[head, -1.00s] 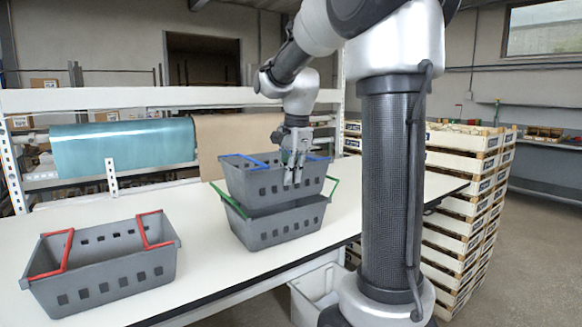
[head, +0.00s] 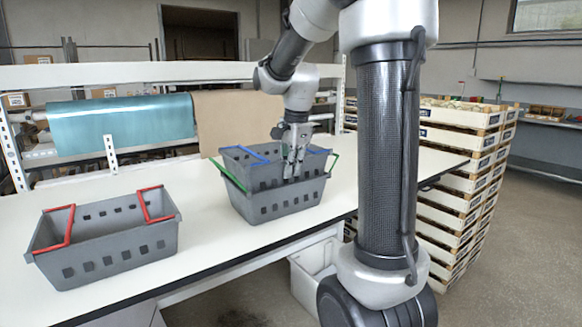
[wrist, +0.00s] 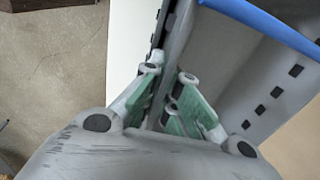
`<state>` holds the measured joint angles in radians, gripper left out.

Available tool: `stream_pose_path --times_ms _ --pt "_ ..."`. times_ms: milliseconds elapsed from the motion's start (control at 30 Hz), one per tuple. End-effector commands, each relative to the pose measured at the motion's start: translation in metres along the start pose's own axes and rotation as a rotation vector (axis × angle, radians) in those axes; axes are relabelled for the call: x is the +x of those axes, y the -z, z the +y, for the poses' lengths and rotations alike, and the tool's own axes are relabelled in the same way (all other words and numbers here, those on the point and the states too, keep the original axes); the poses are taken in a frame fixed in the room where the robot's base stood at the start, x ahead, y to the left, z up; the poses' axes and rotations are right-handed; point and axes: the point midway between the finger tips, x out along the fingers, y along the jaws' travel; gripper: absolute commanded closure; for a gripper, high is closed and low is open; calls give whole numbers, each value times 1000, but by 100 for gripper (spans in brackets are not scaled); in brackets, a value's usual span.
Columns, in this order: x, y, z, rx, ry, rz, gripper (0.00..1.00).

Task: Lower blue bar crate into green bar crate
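The blue bar crate (head: 262,176) is a grey crate with blue bars. It sits partly down inside the green bar crate (head: 262,209), a grey crate with green bars on the white table. Its upper part stands above the green bar crate's rim, and its lower part is hidden. My gripper (head: 291,165) is at the blue bar crate's near wall, right of its middle. In the wrist view, my gripper's fingers (wrist: 168,85) straddle the wall and pinch it, with a blue bar (wrist: 268,24) at the upper right.
A grey crate with red bars (head: 105,245) stands apart on the left of the white table (head: 205,235). Stacked wooden crates (head: 458,180) stand on the right. A white bin (head: 312,272) is below the table edge. A shelf rack with a teal roll (head: 120,120) is behind.

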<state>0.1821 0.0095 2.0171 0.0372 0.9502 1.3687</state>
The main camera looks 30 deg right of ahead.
Motion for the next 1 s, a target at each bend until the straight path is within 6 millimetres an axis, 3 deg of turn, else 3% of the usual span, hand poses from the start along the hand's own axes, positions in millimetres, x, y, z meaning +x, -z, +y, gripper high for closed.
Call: stream_pose_path --times_ms 1000 --pt "8 -1 1 0 1 0 100"
